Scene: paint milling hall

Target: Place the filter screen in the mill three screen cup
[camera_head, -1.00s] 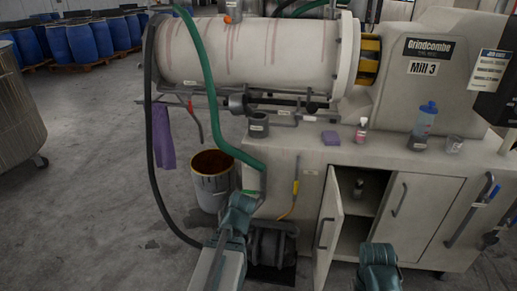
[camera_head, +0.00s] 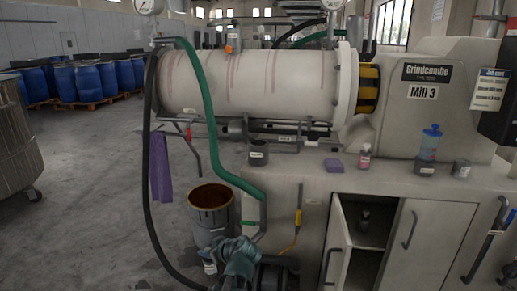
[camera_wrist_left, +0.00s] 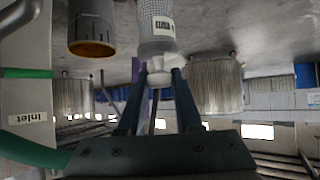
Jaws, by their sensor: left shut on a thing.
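The filter screen (camera_wrist_left: 157,22), a pale mesh cylinder with a label and a light end piece, shows at the top of the left wrist view. My left gripper (camera_wrist_left: 159,74) is shut on its narrow end; the screen's far end is cut off by the picture edge. A small grey labelled cup (camera_head: 258,153), apparently the screen cup, stands at the left end of the Mill 3 bench (camera_head: 300,180). My right gripper is out of view.
A paint bucket (camera_head: 212,222) stands on the floor left of the bench. A green hose (camera_head: 205,95) and black hose (camera_head: 150,170) hang in front. A cabinet door (camera_head: 336,245) is open.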

